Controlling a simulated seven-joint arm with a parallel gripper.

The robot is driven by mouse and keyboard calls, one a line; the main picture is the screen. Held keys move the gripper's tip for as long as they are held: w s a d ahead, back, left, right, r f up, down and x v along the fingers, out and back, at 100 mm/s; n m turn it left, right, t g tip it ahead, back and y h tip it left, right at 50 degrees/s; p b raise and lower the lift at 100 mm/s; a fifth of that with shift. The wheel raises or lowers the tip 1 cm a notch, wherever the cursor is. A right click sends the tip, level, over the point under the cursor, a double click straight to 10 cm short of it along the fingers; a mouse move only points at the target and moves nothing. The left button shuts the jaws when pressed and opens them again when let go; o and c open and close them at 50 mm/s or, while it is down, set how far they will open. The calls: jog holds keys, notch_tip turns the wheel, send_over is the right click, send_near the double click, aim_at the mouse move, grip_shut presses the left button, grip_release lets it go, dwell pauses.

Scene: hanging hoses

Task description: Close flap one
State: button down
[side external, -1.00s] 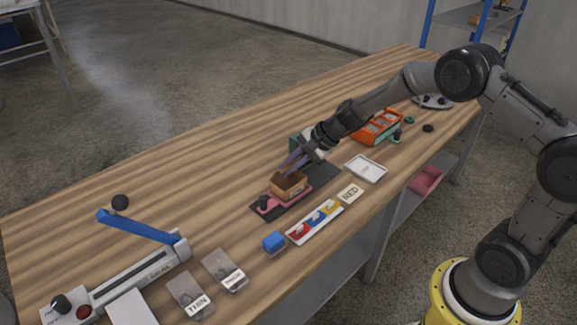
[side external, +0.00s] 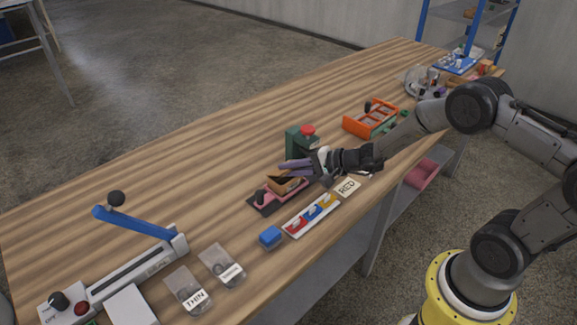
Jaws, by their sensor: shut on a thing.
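A small brown cardboard box (side external: 283,185) sits on a pink fixture on a dark mat, left of my gripper. A flap stands tilted up on its top, so the box does not look fully covered. I cannot read which flap is flap one. My gripper (side external: 287,166) comes in from the right, low over the box, with its purple fingers pointing left. It is shut on what looks like the edge of a box flap; the fingers partly hide the contact.
A green block with a red button (side external: 306,132) stands just behind the gripper. An orange rack (side external: 370,118) is farther right. Open table lies left of the box.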

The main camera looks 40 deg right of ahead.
jog(key=shift+s+f+t, duration=0.1)
jog(key=shift+f+t, duration=0.1)
jog(key=shift+t, duration=0.2)
dwell(0.4)
jog(key=c, duration=1.1)
grip_release()
jog(key=shift+f, duration=0.1)
jog(key=shift+o, duration=0.2)
